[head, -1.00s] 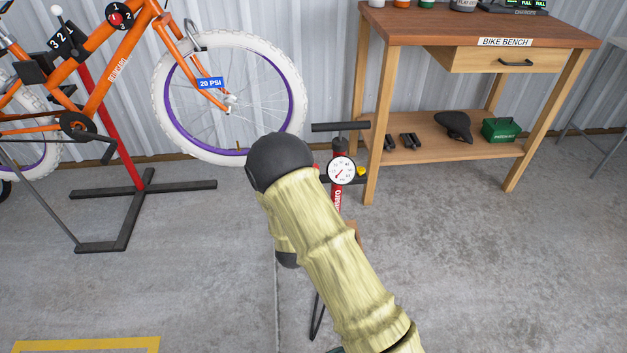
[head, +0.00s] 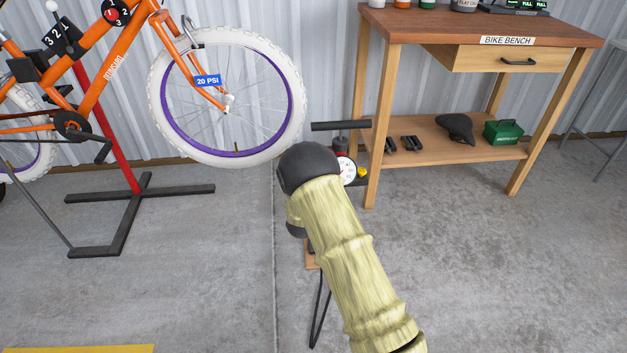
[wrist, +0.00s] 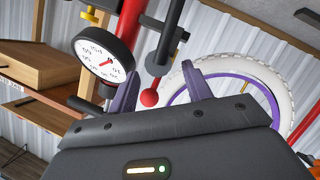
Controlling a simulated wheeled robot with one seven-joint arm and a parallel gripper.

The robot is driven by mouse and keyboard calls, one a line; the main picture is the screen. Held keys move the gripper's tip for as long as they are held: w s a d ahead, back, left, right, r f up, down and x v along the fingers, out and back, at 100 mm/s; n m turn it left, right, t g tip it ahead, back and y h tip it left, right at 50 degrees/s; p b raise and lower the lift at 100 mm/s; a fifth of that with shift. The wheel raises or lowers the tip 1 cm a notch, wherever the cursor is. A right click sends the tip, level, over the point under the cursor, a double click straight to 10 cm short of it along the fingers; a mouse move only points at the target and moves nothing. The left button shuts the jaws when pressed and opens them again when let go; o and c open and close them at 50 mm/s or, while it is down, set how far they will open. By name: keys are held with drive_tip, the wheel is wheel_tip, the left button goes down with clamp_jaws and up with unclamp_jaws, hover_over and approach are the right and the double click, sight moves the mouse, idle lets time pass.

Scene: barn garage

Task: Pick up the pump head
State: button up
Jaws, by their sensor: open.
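The red floor pump stands on the floor left of the bench. In the head view my arm hides most of it; its black T-handle (head: 341,125) and part of its white gauge (head: 346,171) show. In the wrist view I see its red barrel (wrist: 128,30) and round gauge (wrist: 103,58).
The wooden bike bench (head: 480,25) stands close on the right of the pump. An orange bike with a white front tyre (head: 297,120) is on a stand (head: 135,220) at the left. A corrugated wall is behind. The floor at front right is clear.

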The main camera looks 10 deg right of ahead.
drive_tip(key=shift+a, duration=0.1)
drive_tip(key=b+x, duration=0.3)
drive_tip(key=x, duration=0.2)
drive_tip(key=shift+a+f, duration=0.1)
drive_tip(key=shift+w, duration=0.15)
drive_tip(key=shift+w, duration=0.1)
drive_tip(key=shift+d, duration=0.35)
drive_tip(key=shift+a, duration=0.45)
clamp_jaws()
